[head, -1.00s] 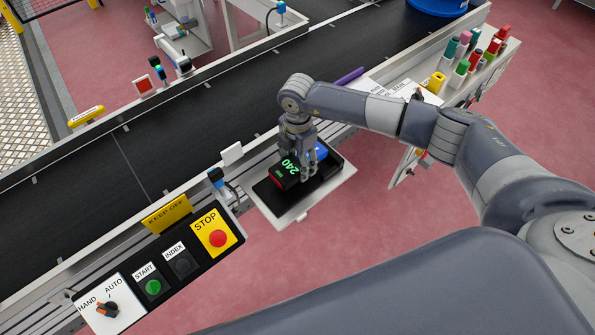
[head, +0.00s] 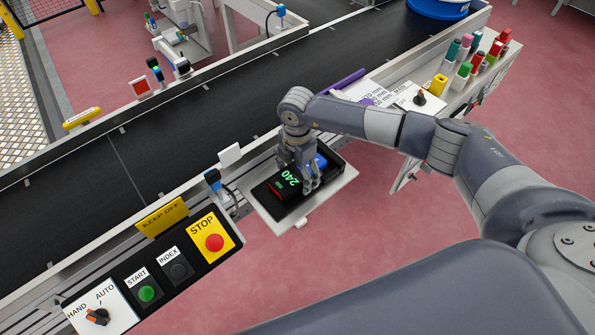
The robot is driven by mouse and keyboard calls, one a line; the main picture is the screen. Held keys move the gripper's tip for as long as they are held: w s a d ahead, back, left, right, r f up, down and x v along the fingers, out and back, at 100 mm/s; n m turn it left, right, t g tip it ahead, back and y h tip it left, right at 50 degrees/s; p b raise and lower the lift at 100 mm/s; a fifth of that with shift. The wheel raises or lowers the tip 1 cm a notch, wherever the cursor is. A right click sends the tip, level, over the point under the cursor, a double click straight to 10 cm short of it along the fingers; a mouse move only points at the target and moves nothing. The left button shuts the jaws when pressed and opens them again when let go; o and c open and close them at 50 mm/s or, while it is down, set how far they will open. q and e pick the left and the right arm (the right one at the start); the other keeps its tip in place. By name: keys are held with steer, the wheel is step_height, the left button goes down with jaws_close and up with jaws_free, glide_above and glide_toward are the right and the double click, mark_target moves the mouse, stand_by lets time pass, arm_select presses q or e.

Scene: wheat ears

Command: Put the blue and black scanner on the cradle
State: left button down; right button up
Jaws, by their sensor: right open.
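My right gripper (head: 309,183) is open and points down over a black tray (head: 334,174) on a small white shelf at the conveyor's near side. A blue part (head: 321,161), probably of the scanner, shows in the tray just behind and right of the fingers. A black block with a green "240" display and a red edge (head: 284,184) lies just left of the fingers. The fingers hide much of the tray's middle, so I cannot tell whether they touch the scanner or how it sits. I cannot make out the cradle as a separate thing. My left gripper is not in view.
A control panel (head: 200,266) with a red STOP button stands left of the shelf. The dark conveyor (head: 190,125) runs behind and looks clear nearby. A purple item (head: 347,81), a switch plate (head: 419,98) and several coloured bottles (head: 470,62) are to the right.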

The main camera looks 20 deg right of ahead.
mark_target(297, 172)
steer(key=shift+r, duration=0.25)
step_height(297, 172, up, 12)
stand_by(0.3)
steer(key=shift+f, duration=0.15)
